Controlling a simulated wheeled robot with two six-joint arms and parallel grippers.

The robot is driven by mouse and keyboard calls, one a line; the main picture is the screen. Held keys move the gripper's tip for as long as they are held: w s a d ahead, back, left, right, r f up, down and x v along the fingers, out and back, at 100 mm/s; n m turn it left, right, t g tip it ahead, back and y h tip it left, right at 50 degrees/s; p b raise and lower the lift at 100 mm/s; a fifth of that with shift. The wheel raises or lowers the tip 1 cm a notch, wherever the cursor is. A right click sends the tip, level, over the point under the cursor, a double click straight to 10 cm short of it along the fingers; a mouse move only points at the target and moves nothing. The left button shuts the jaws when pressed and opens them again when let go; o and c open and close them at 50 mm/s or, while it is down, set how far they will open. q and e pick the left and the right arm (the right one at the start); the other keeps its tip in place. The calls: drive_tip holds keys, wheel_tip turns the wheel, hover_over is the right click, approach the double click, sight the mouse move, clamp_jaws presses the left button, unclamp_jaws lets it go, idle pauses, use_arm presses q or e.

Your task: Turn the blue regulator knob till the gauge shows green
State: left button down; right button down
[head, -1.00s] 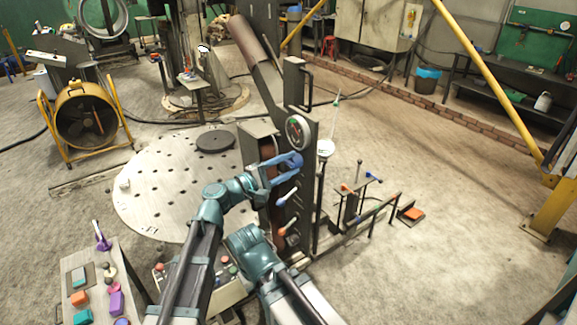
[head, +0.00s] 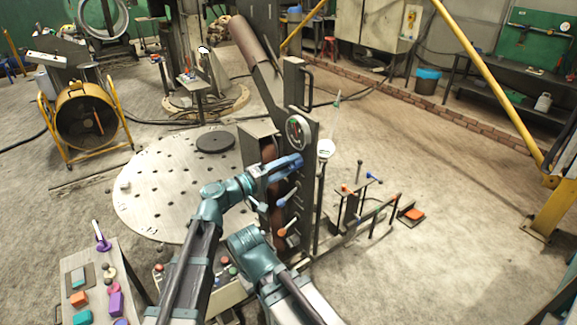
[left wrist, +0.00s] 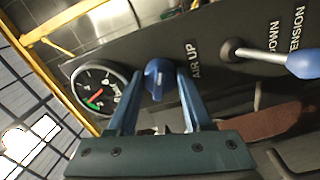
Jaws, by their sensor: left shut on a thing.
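The blue regulator knob (left wrist: 158,78) sits on the dark panel (left wrist: 225,62), beside the "AIR UP" label. My left gripper (left wrist: 160,85) is shut on it, one finger on each side. In the head view my left gripper (head: 295,162) is at the panel (head: 297,185), just below the gauge, and hides most of the knob. The gauge also shows in the head view (head: 296,132). My right arm shows, but its gripper is not visible.
A blue-handled lever (head: 288,197) and an orange-handled lever (head: 288,228) stick out of the panel below my left gripper. A blue-tipped lever (left wrist: 300,64) is near the right finger. The perforated round plate (head: 165,205) lies to the left.

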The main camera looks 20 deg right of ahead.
idle(0.4)
use_arm(q)
drive_tip(key=shift+c, duration=1.6)
unclamp_jaws()
drive_tip(key=v, duration=1.3)
drive_tip(key=shift+s+a+b, duration=0.15)
drive_tip(key=shift+a+b, duration=0.2)
drive_tip(key=shift+a, duration=0.05)
drive_tip(key=shift+f, duration=0.15)
drive_tip(key=s+a+f+m+g+y, duration=0.25)
drive_tip(key=s+f+y, duration=0.2)
drive_tip(key=f, duration=0.55)
drive_tip(key=s+a+f+g+y, duration=0.1)
drive_tip(key=s+a+f+y, duration=0.25)
drive_tip(key=a, duration=0.35)
drive_tip(key=s+a+f+n+g+y, duration=0.1)
drive_tip(key=s+a+f+y, duration=0.1)
drive_tip(key=a+f+y, duration=0.35)
drive_tip(key=s+a+f+g+y, duration=0.1)
drive_tip(key=s+a+f+y, duration=0.25)
drive_tip(key=a, duration=0.45)
drive_tip(key=s+d+f+m+g+y+b, duration=0.1)
drive_tip(key=s+d+f+m+b, duration=0.2)
drive_tip(key=d, duration=0.8)
drive_tip(key=shift+s+f+y, duration=0.3)
drive_tip(key=shift+s+f, duration=0.1)
drive_tip(key=shift+s, duration=0.75)
